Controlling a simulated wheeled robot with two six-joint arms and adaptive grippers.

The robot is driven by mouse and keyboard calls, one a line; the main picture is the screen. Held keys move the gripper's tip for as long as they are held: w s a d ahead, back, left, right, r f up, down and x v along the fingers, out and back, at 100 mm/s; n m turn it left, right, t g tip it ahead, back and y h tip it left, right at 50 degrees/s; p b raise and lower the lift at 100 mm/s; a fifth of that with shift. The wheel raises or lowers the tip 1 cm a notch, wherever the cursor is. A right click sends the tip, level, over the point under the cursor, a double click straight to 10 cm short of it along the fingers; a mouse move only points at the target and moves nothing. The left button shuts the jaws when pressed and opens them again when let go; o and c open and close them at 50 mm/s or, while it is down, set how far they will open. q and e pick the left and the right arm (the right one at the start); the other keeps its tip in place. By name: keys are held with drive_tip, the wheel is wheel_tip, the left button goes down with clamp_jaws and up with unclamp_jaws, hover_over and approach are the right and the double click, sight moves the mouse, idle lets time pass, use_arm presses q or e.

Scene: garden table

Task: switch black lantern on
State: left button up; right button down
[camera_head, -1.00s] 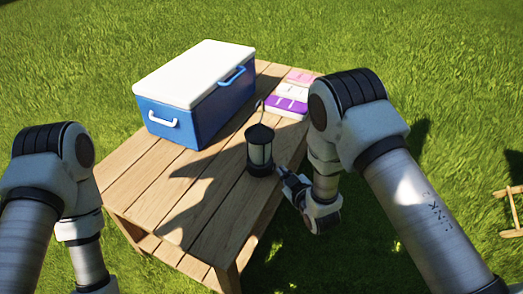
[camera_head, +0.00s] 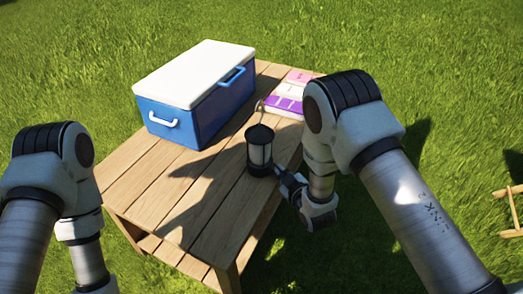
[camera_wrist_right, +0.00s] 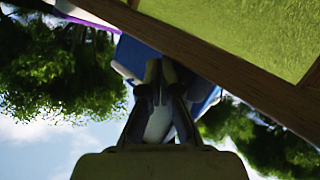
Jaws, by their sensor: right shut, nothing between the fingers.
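The black lantern (camera_head: 259,153) stands upright on the wooden table (camera_head: 190,215), near its right edge, with a thin handle above it. The lantern cannot be made out there. My left arm is at the left, and its gripper is out of the frame.
A blue cooler (camera_head: 190,118) with a white lid stands on the table behind the lantern, to its left. Pink, white and purple boxes (camera_head: 284,106) lie at the back right. The front of the table is bare. A small wooden piece (camera_head: 508,208) stands on grass at far right.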

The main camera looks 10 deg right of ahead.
drive_tip(key=shift+a, duration=0.1)
idle(0.3)
drive_tip(key=shift+s+d, duration=0.25)
drive_tip(key=shift+d, duration=0.25)
drive_tip(key=shift+s+d+p, duration=0.15)
drive_tip(key=shift+s+d, duration=0.4)
drive_tip(key=shift+d, duration=0.25)
drive_tip(key=shift+s+d+p, duration=0.2)
drive_tip(key=shift+s+d, duration=0.4)
drive_tip(key=shift+d, duration=0.25)
drive_tip(key=shift+s+d+p, duration=0.15)
drive_tip(key=shift+s+d, duration=0.4)
drive_tip(key=shift+d, duration=0.25)
